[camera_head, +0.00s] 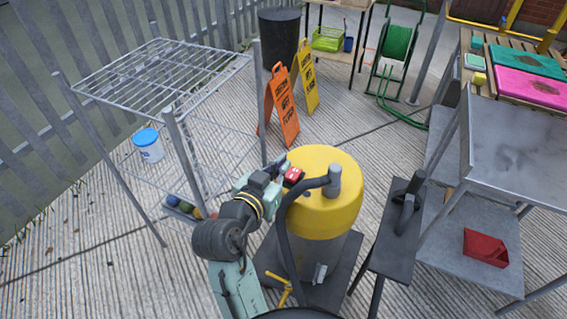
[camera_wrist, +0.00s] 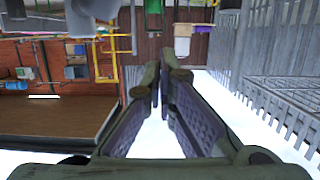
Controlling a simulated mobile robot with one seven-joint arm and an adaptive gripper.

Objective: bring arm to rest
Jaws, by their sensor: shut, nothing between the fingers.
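My arm (camera_head: 225,240) is folded low in front of my body, at the bottom middle of the head view. Its wrist end lies beside the yellow-topped drum (camera_head: 335,205). I cannot tell from this view whether they touch. In the wrist view my gripper (camera_wrist: 161,85) has its two fingers brought together at the tips, with nothing held between them. The wrist view is turned over, with walls and fence around the fingers. The fingertips are hard to make out in the head view.
A wire rack (camera_head: 165,75) stands left of the arm, with a blue-lidded bucket (camera_head: 148,148) by it. A dark narrow stand (camera_head: 392,245) and a grey metal table (camera_head: 515,145) are on the right. Orange (camera_head: 283,105) and yellow (camera_head: 306,78) signs stand behind. Open decking lies lower left.

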